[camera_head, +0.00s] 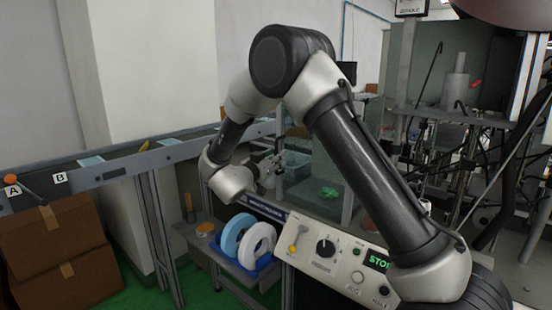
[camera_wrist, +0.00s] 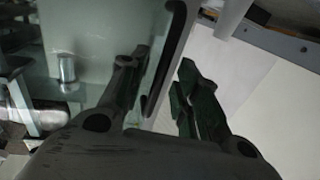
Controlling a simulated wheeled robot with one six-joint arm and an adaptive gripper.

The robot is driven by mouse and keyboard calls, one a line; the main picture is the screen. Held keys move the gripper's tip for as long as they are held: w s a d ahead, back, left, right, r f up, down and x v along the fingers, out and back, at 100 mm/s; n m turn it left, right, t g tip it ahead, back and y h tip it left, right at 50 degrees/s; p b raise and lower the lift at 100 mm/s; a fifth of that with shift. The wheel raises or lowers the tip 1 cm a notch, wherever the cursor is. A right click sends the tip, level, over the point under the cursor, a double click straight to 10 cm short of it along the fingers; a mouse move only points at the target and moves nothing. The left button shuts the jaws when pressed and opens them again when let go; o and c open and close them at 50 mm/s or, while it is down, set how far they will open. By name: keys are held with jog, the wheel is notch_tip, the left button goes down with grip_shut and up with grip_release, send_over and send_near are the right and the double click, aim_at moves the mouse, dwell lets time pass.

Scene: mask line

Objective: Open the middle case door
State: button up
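The glass case (camera_head: 325,198) stands behind my arm in the head view, with a greenish see-through panel. In the wrist view a glass door panel (camera_wrist: 95,35) fills the upper left. A dark bar handle (camera_wrist: 172,52) runs along the panel's edge. My gripper (camera_wrist: 163,68) is open, with one finger on each side of the handle's lower part. I cannot tell whether either finger touches it. In the head view my gripper (camera_head: 272,164) is at the case's left side, partly hidden by my wrist.
A control panel (camera_head: 318,250) with a knob, buttons and a green STOP display is in front of the case. White and blue rolls (camera_head: 230,234) sit at its left. A conveyor rail (camera_head: 110,168) runs along the left, above cardboard boxes (camera_head: 50,245). Machinery crowds the right.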

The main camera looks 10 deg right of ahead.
jog(key=shift+w+d, duration=0.5)
grip_shut()
